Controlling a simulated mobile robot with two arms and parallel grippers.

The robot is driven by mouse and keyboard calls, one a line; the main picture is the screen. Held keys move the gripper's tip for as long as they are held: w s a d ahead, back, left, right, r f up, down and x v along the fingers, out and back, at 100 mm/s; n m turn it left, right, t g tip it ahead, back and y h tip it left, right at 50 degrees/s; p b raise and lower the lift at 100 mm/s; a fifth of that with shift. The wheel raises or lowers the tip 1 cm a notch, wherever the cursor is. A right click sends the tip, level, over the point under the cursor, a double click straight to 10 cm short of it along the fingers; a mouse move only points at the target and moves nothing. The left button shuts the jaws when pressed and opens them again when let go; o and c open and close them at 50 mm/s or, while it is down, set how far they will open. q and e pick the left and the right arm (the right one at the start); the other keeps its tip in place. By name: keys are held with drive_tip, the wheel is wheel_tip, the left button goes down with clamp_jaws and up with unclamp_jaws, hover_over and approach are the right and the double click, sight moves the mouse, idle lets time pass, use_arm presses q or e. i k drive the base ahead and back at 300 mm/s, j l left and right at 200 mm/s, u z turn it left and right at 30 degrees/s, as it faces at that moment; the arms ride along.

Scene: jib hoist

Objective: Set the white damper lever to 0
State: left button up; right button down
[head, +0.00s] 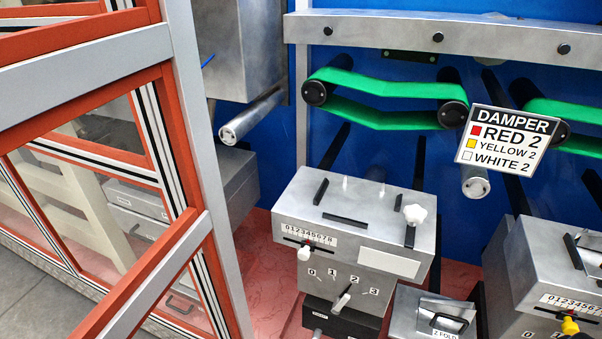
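A white lever knob (304,254) sticks out of a slot below a 0-to-8 scale (310,234) on the front of the grey metal box (380,225) at bottom centre. The knob is left of the scale's middle, around 2 or 3; its exact mark is hard to tell. A sign (508,141) at right reads DAMPER, RED 2, YELLOW 2, WHITE 2. Neither of my grippers is in view.
A metal lever (341,302) sits among marks 0 to 3 below the scale. A white star knob (415,214) is on top of the box. Another box (530,265) at right has a yellow knob (570,326). An orange-and-grey framed enclosure (195,160) fills the left.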

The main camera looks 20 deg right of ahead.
sight(340, 302)
drive_tip(key=l+z, duration=0.15)
drive_tip(key=z, duration=0.9)
drive_tip(key=i+j, duration=0.05)
